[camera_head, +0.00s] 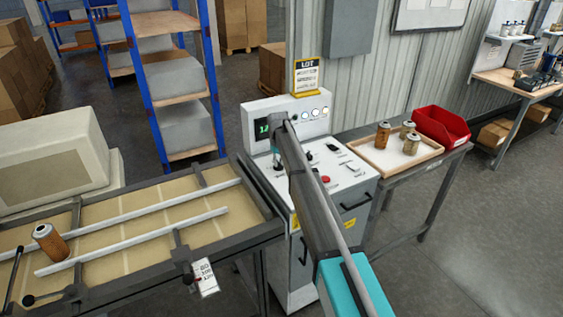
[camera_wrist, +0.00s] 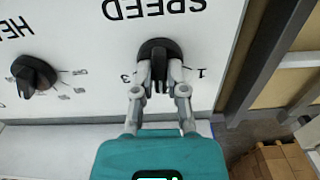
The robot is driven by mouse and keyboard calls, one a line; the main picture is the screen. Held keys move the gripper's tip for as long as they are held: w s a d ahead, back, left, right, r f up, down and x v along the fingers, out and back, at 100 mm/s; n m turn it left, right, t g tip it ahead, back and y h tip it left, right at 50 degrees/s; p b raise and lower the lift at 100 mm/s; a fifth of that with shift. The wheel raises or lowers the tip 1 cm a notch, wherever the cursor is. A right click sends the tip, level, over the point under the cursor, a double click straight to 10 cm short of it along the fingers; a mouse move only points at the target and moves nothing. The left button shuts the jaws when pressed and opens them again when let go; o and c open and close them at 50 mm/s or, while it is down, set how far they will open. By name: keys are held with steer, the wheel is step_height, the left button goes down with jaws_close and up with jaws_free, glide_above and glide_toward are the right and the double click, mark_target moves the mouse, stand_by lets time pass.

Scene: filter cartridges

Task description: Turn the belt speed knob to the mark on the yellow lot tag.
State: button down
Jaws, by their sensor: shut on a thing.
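The belt speed knob (camera_wrist: 159,48) is a black round knob on the white panel in the wrist view, under the upside-down word SPEED. Marks 1 and 3 show beside it; the rest of its scale is hidden. My gripper (camera_wrist: 160,77) is shut on this knob, one finger on each side. In the head view my arm covers the knob and most of the gripper. The yellow lot tag (camera_head: 306,76) stands on top of the control console (camera_head: 286,107); its small print is too small to read.
A second black knob (camera_wrist: 33,76) sits beside the held one. The console has a green display (camera_head: 262,129), partly hidden, and a red button (camera_head: 325,180). The conveyor (camera_head: 130,220) with one cartridge (camera_head: 51,244) is at left. A tray (camera_head: 373,161) with several cartridges and a red bin (camera_head: 441,125) are at right.

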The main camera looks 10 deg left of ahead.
steer(key=shift+s+f+n, duration=0.15)
steer(key=shift+s+n, duration=0.15)
steer(key=shift+s, duration=0.05)
steer(key=c, duration=1)
jaws_free()
steer(key=o, duration=0.7)
steer(key=shift+w+f, duration=0.35)
steer(key=shift+c, duration=0.2)
steer(key=o, duration=0.3)
steer(key=shift+w+r, duration=0.1)
steer(key=shift+r, duration=0.05)
steer(key=shift+o, duration=0.2)
steer(key=shift+r+p, duration=0.15)
steer(key=shift+p, duration=0.15)
